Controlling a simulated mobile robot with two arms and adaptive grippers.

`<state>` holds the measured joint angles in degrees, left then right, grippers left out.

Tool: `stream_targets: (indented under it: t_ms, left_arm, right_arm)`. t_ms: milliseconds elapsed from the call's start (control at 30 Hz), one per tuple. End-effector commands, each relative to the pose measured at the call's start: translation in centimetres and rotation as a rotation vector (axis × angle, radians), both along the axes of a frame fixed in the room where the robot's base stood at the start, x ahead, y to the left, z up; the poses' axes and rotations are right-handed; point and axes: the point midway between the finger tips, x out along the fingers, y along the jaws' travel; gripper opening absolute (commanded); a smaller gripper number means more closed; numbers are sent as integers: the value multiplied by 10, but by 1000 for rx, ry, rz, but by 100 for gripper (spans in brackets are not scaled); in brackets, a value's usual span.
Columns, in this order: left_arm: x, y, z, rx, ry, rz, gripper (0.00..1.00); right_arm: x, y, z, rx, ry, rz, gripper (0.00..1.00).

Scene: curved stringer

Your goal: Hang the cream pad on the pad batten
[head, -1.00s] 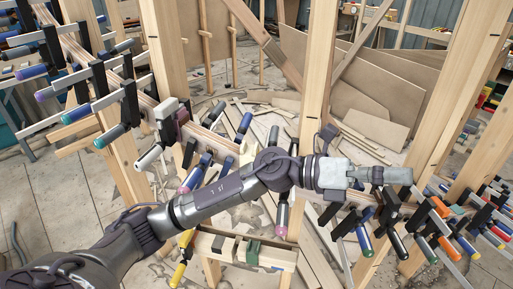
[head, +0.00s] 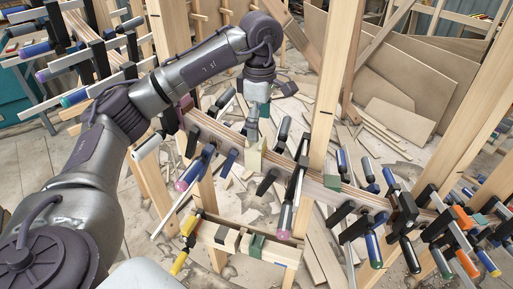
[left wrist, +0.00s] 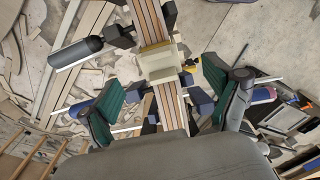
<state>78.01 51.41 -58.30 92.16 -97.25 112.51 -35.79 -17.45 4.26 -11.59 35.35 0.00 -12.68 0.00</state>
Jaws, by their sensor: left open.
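The cream pad (head: 254,160) sits astride the curved laminated stringer (head: 222,132). My left gripper (head: 254,132) points down above the stringer, just behind the cream pad in the head view. Its green-padded fingers are spread wide in the left wrist view (left wrist: 162,82), one on each side of the stringer, apart from the pad. The pad batten (head: 278,255) is the short wooden rail at the front, with dark, pale and green pads (head: 257,247) on it. My right gripper is not in view.
Several clamps (head: 285,205) stick out along the stringer on both sides. Upright posts (head: 333,80) stand beside it. A yellow clamp (head: 183,255) is at the batten's left end. Wood offcuts litter the floor; boards (head: 400,85) lean at the back.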

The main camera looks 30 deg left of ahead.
Motion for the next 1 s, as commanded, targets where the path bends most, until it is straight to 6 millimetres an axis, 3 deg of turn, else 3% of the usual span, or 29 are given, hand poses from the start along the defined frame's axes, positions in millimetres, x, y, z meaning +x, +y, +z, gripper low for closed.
stream_targets:
  t_ms: [367,600,900,1000]
  left_arm:
    - [0,3,-34,-1,4,0,90]
    - [1,7,-69,-2,2,0,90]
    - [1,6,-76,-3,-2,-1,90]
    - [1,6,-76,-3,-2,-1,75]
  right_arm:
    - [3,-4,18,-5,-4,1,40]
    - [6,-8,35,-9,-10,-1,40]
    - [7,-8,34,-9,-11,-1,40]
    - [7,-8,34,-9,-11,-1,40]
